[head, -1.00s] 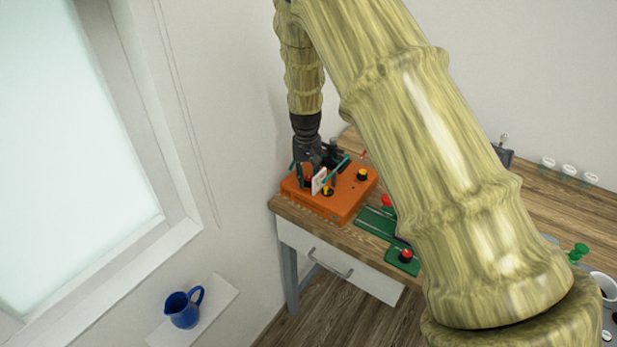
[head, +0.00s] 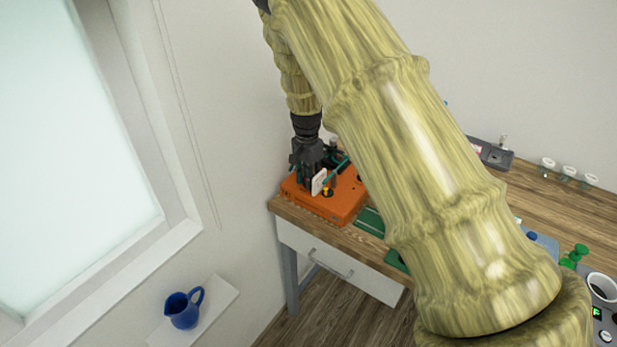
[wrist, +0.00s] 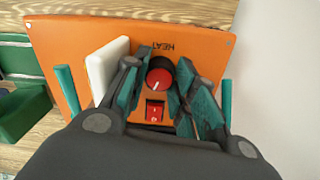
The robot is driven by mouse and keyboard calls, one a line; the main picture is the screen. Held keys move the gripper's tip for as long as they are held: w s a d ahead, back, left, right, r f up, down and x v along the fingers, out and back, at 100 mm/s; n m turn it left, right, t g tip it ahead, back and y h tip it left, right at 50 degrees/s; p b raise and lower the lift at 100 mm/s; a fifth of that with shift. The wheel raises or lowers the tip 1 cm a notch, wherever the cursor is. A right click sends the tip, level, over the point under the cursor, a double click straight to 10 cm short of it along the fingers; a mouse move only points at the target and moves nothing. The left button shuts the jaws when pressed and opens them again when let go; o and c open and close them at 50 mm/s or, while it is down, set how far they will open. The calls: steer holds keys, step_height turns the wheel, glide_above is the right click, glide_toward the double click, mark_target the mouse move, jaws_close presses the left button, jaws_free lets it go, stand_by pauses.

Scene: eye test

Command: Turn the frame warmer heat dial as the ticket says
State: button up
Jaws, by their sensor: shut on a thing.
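The frame warmer is an orange box (head: 325,207) on the left end of the desk; its top face (wrist: 75,40) fills much of the wrist view. The red heat dial (wrist: 159,77), with a dark rim and a white pointer line, sits beside upside-down "HEAT" lettering. The pointer slants to the lower left in the wrist view. My gripper (wrist: 158,70) has its dark and teal fingers on both sides of the dial, shut on it. In the head view my gripper (head: 314,168) hides the dial. I cannot make out a readable ticket.
A red rocker switch (wrist: 155,111) lies just below the dial in the wrist view. A white upright plate (wrist: 107,68) stands close to the left finger. Green trays (head: 370,220) lie right of the box. My own arm covers much of the desk.

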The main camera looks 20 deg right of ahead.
steer(key=shift+w+m, duration=0.1)
steer(key=shift+m, duration=0.5)
steer(key=o, duration=1.1)
steer(key=shift+c, duration=0.2)
step_height(320, 180, up, 12)
steer(key=shift+w, duration=0.15)
